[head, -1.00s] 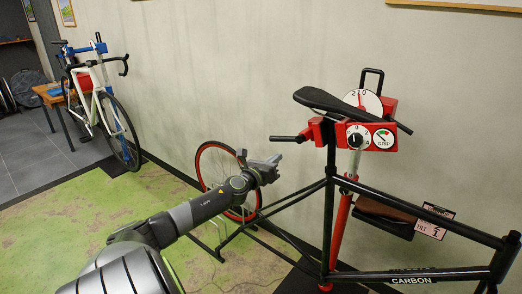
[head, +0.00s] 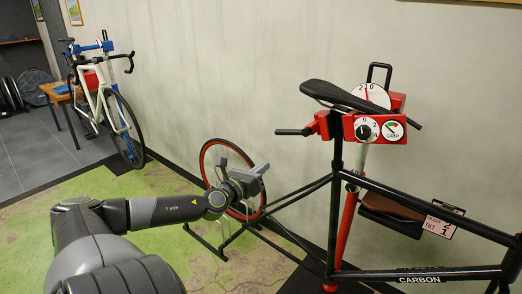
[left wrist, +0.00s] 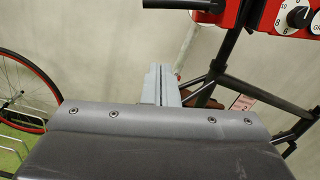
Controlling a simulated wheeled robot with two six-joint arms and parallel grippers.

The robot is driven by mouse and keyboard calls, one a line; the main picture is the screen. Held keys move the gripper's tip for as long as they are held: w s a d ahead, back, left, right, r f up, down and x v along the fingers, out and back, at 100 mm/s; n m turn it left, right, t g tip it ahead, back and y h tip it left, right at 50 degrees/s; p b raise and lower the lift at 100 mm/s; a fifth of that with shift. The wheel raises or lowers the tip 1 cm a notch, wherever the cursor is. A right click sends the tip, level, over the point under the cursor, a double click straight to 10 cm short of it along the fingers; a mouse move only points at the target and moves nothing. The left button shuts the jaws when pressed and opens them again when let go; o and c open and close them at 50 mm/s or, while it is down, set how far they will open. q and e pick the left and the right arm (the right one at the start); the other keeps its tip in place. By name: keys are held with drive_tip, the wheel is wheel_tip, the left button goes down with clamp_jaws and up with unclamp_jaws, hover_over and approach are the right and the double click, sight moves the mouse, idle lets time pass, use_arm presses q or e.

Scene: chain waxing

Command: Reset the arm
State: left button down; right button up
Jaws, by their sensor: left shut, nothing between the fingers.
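My left gripper (head: 256,170) is shut and empty in the head view. It is held in the air in front of the red-rimmed wheel (head: 206,158), to the left of the black bike frame (head: 410,200). In the left wrist view its closed fingers (left wrist: 161,84) point toward the wall, with part of the black frame (left wrist: 240,86) behind them to the right. My right gripper shows in neither view.
A red repair-stand clamp (head: 372,127) with dials grips the frame below the black saddle (head: 355,98). A white bike (head: 103,100) stands at the back left near a small wooden table (head: 58,93). Green floor (head: 115,190) lies clear at left.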

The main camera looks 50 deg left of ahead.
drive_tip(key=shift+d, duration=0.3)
